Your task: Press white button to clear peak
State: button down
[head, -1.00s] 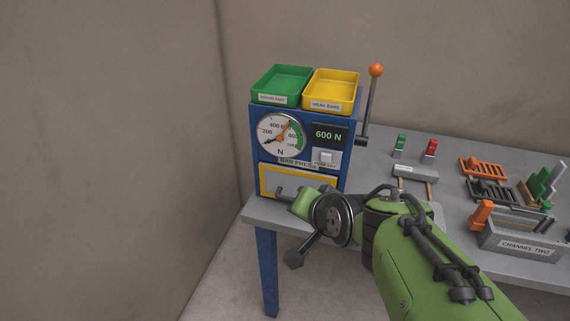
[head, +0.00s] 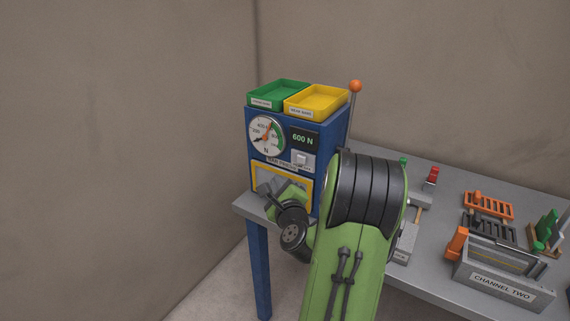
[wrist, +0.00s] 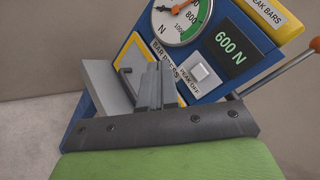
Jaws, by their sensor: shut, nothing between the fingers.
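The white square button (head: 301,160) sits on a light grey panel on the front of the blue bar press (head: 330,130), below the dark display (head: 303,139) reading 600 N. In the wrist view the button (wrist: 200,72) stands out beside a "PEAK OFF" label, right of my gripper's fingers. My gripper (wrist: 150,82) is shut and empty, in front of the press. In the head view my gripper (head: 268,186) is low by the yellow-framed opening, below and left of the button, apart from it. My arm partly covers the press's lower right.
A round dial (head: 266,136) is left of the display. Green (head: 278,95) and yellow (head: 316,101) trays sit on top. An orange-knobbed lever (head: 355,87) rises at the press's right. The grey table (head: 425,270) holds racks and a "CHANNEL TWO" box (head: 500,286) at right.

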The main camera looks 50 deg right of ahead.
aim_at(301, 159)
jog(key=shift+w, duration=0.15)
jog(key=d+p, duration=0.3)
jog(key=d, duration=0.5)
jog(key=shift+w+d, duration=0.35)
dwell(1.7)
jog(key=shift+d, duration=0.45)
jog(key=shift+d+p, duration=0.4)
jog(key=shift+d, duration=0.05)
dwell(0.4)
jog(key=shift+a, duration=0.1)
jog(key=shift+a+b, duration=0.4)
jog(key=shift+a, duration=0.4)
